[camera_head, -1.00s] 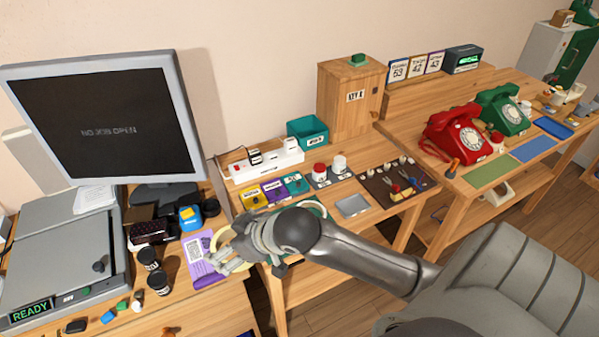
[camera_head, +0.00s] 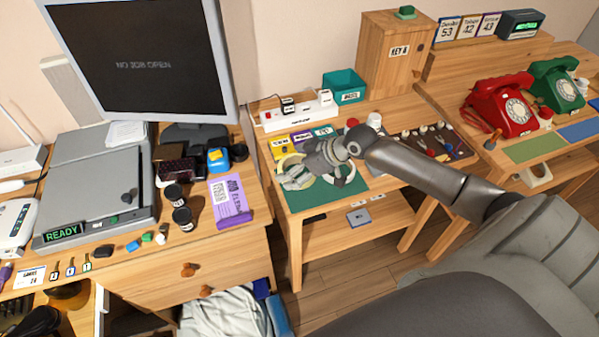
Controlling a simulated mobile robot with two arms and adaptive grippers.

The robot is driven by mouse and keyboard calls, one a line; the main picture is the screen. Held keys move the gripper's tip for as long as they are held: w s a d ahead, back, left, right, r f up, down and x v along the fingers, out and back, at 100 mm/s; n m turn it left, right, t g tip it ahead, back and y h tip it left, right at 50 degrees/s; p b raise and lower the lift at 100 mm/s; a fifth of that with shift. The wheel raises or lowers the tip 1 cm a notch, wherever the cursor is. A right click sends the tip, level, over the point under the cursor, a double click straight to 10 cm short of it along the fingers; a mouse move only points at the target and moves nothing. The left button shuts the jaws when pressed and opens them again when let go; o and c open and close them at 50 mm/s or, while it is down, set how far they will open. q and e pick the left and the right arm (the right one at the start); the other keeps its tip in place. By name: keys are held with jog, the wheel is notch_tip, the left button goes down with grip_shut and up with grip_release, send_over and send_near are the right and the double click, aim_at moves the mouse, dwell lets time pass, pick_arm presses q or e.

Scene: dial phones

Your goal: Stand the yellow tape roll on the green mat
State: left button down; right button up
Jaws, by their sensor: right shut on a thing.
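My right gripper (camera_head: 297,178) is shut on the yellow tape roll (camera_head: 287,164), a pale yellow ring mostly hidden behind the fingers. It is over the left part of the dark green mat (camera_head: 318,198) on the middle desk. The roll's lower edge is hidden, so I cannot tell whether it touches the mat. A pale curved thing (camera_head: 347,177) shows just right of the hand, over the mat. My left gripper is not in view.
Yellow, purple and teal boxes (camera_head: 302,136) stand behind the hand, before a white power strip (camera_head: 297,112). An olive-green mat (camera_head: 533,148) lies by the red phone (camera_head: 500,106).

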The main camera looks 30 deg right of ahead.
aim_at(299, 174)
jog(key=shift+w+d+f, duration=0.2)
jog(key=shift+d+f, duration=0.2)
jog(key=shift+f, duration=0.1)
jog(key=shift+w+d+f, duration=0.15)
jog(key=shift+d+f, duration=0.2)
jog(key=shift+f, duration=0.1)
jog(key=shift+d+f, duration=0.15)
jog(key=shift+f, duration=1.55)
jog(key=o, duration=0.8)
jog(key=shift+f, duration=0.1)
jog(key=shift+p, duration=0.3)
jog(key=shift+s+d+r, duration=0.2)
jog(key=shift+r, duration=0.15)
jog(key=v, duration=0.9)
jog(key=shift+v, duration=1.1)
